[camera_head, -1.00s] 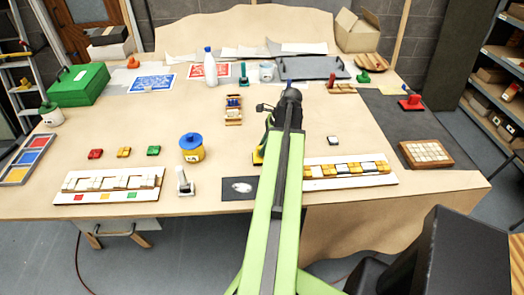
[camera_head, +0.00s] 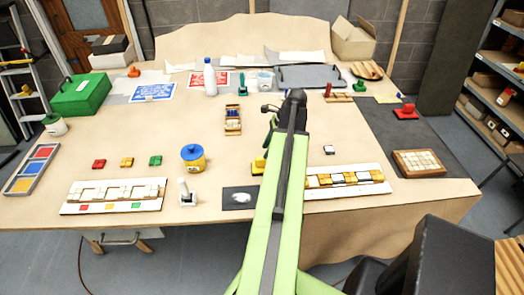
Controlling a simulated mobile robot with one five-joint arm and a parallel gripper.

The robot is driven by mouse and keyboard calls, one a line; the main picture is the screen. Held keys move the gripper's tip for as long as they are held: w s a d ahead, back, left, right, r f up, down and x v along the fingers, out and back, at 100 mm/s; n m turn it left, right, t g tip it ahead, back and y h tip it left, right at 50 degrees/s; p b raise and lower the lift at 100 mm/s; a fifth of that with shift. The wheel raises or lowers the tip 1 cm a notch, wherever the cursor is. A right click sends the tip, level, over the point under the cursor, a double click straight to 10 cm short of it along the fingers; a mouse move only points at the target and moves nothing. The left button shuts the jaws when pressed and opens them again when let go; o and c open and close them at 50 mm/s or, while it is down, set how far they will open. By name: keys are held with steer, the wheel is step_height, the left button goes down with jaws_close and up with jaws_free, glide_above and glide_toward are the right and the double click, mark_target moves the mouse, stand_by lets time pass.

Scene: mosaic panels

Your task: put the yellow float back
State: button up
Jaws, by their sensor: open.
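The yellow float (camera_head: 258,166) stands on the table just left of my arm, which hides part of it. My gripper (camera_head: 270,112) is over the middle of the table, beyond the yellow float in the picture. It is open and I see nothing held in it. The arm hides part of the gripper and the table under it. Other floats stand around: a white one (camera_head: 187,194), a teal one (camera_head: 242,84), a green one (camera_head: 359,86), an orange one (camera_head: 134,72) and a red one (camera_head: 405,112).
A yellow pot with a blue lid (camera_head: 193,158) stands left of the yellow float. A dark plate (camera_head: 230,197) lies in front of it. A mosaic panel (camera_head: 345,192) is at the right, another (camera_head: 73,207) at the left. A wooden tray (camera_head: 232,132) lies behind.

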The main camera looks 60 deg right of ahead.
steer(key=p+v, duration=0.4)
steer(key=v, duration=0.2)
steer(key=shift+r, duration=0.1)
steer(key=shift+w, duration=0.1)
